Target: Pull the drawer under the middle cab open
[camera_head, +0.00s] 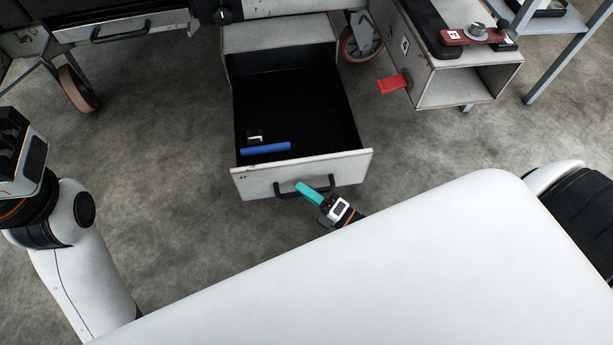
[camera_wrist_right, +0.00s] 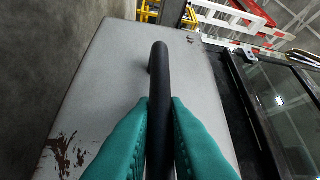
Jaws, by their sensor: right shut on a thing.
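The drawer (camera_head: 250,182) under the middle cab stands pulled out, and its dark inside shows in the head view. Its black bar handle (camera_head: 290,192) runs along the pale front. My right gripper (camera_head: 302,188) has teal fingers and is shut on the handle. In the right wrist view the teal fingers (camera_wrist_right: 160,135) press on both sides of the black handle (camera_wrist_right: 159,80), with the grey drawer front (camera_wrist_right: 105,85) behind it. My left arm is at the left edge of the head view; its fingertips are out of the picture.
A blue bar (camera_head: 266,148) and a small black and white item (camera_head: 255,136) lie in the drawer. Caster wheels (camera_head: 76,88) stand left and right of it. A red piece (camera_head: 393,83) sticks out from the right cabinet. Bare floor lies around the drawer.

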